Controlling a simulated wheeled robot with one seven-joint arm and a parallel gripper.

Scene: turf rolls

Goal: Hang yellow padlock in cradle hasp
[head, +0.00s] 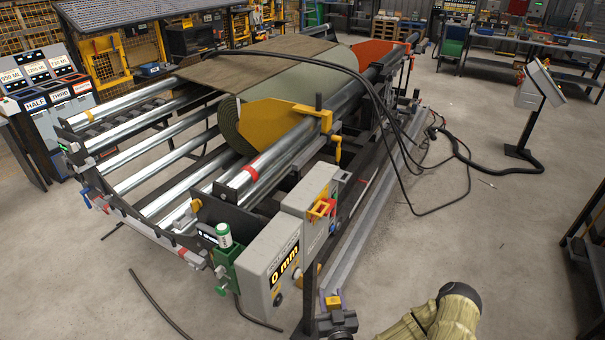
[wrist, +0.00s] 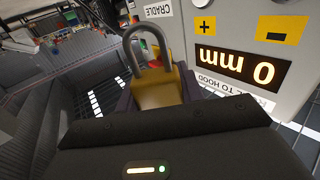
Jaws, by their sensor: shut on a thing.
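The yellow padlock (wrist: 158,90) is between the jaws of my gripper (wrist: 156,98) in the wrist view, its grey shackle standing up away from the gripper. In the head view the padlock (head: 333,302) is a small yellow block at the end of my gripper (head: 332,305), low in front of the control box. The CRADLE label (wrist: 158,11) shows on the panel beyond the shackle. Red and green parts show through and behind the shackle loop. I cannot make out the cradle hasp clearly, nor whether the shackle touches anything.
The grey control box (head: 272,264) with its 0 mm display stands just left of my gripper. A smaller box (head: 311,205) with a red and yellow fitting adjoins it. Rollers carry a turf roll (head: 310,85) behind. The floor to the right is open, with black cables.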

